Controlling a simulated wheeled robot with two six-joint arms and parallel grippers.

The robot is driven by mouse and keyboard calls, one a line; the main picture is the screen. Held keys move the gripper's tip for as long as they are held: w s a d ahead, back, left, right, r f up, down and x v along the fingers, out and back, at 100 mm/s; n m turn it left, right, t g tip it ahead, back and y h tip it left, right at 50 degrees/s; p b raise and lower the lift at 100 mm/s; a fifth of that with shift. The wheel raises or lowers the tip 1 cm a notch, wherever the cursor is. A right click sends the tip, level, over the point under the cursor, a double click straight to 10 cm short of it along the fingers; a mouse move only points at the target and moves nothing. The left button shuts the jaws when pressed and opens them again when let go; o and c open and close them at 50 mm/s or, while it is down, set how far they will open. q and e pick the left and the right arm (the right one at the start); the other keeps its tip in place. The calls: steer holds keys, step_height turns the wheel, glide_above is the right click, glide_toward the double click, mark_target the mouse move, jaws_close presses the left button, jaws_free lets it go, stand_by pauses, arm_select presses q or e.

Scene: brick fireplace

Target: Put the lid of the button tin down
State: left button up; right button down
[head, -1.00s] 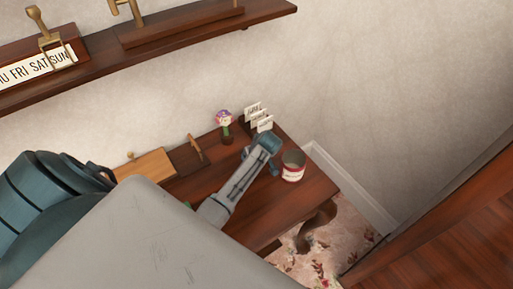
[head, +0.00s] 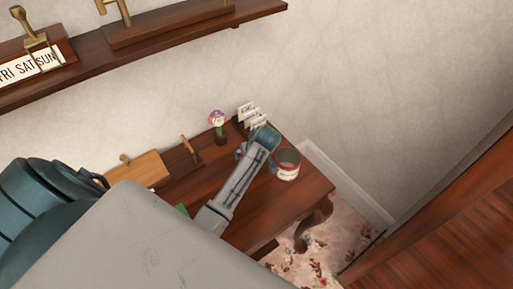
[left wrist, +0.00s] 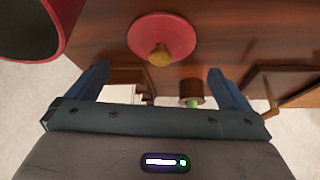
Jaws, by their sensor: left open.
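The lid (left wrist: 178,30) is a red disc with a yellow knob (left wrist: 159,57). In the left wrist view it appears to lie on the brown table, apart from the tin. My left gripper (left wrist: 157,72) is open and empty, its two fingers spread apart with the knob showing between them. The button tin (left wrist: 57,14) stands open at the upper left of that view, with a red rim and dark inside. In the head view the tin (head: 288,171) is red and white, just right of my left gripper (head: 257,150). The lid is hidden there. My right gripper is not in view.
On the table (head: 290,208) stand a flower in a small pot (head: 217,122), a card holder (head: 248,114) and wooden boxes (head: 140,169) along the wall. A wall shelf (head: 180,35) hangs above. The table's front right is clear.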

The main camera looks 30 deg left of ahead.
arm_select(q)
steer(key=b+v, duration=0.1)
steer(key=v, duration=0.6)
stand_by(0.4)
